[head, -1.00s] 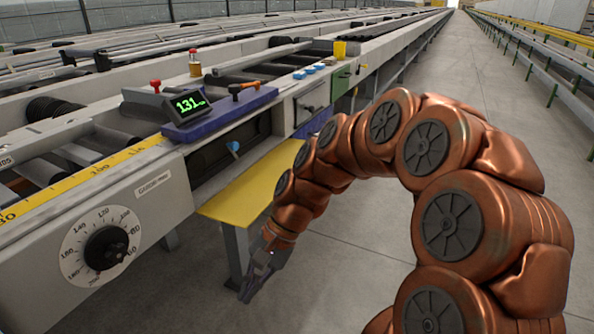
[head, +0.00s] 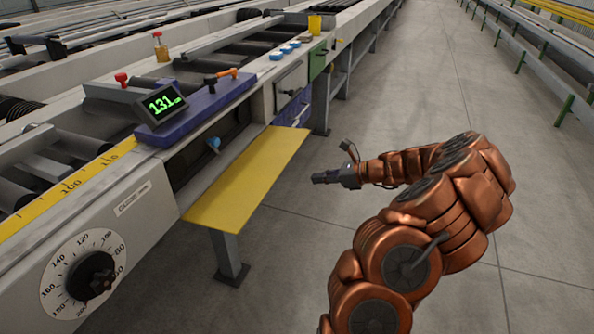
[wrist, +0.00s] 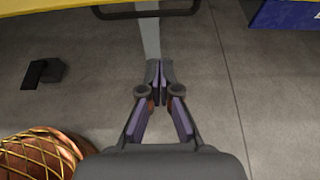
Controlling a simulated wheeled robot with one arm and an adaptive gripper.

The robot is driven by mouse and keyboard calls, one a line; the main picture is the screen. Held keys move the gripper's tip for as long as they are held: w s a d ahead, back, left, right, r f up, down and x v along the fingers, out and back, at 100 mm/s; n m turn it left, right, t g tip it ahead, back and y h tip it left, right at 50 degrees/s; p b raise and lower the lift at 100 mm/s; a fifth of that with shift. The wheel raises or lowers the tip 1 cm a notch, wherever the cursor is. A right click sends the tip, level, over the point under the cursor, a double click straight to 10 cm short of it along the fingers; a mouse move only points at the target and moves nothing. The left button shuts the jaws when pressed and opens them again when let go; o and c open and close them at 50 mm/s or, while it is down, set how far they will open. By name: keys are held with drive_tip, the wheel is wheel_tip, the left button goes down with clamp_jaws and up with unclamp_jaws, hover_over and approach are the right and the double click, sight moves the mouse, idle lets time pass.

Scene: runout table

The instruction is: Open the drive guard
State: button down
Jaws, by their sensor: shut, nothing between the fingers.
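A yellow panel (head: 245,185), which looks like the drive guard, juts outward from the machine's side, below the dark opening with a blue knob (head: 214,142). In the wrist view its yellow edge (wrist: 40,6) runs along the top, with a black bar handle (wrist: 145,13) below it. My gripper (head: 316,178) is to the right of the panel, apart from it, pointing left toward it. Its fingers are shut and empty, and the tips also show in the wrist view (wrist: 160,78). I cannot tell the panel's exact tilt.
A grey leg (head: 228,255) stands on the floor under the panel. A blue console with a display (head: 162,102) and levers sits above it. A dial (head: 90,275) is at lower left. The aisle floor (head: 400,90) behind my arm is clear.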

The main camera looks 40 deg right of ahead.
drive_tip(key=b+x, duration=0.3)
drive_tip(key=x, duration=0.7)
drive_tip(key=shift+a+r+b, duration=0.1)
drive_tip(key=shift+r+b, duration=0.35)
drive_tip(key=shift+r, duration=1.6)
drive_tip(key=r+g+p, duration=0.1)
drive_tip(key=p, duration=0.4)
drive_tip(key=r+g+h+p, duration=0.1)
drive_tip(key=r+p, duration=0.1)
drive_tip(key=p, duration=0.3)
drive_tip(key=shift+w+a+r+p, duration=0.15)
drive_tip(key=shift+a+r+p, duration=0.05)
drive_tip(key=shift+r+p, duration=0.15)
drive_tip(key=shift+f, duration=0.2)
drive_tip(key=p, duration=0.2)
approach(279, 166)
drive_tip(key=s, duration=0.1)
drive_tip(key=s+d+f, duration=0.1)
drive_tip(key=s+d, duration=0.1)
drive_tip(key=shift+s+d+f, duration=0.15)
drive_tip(key=shift+s+f, duration=0.1)
drive_tip(key=shift+s, duration=0.15)
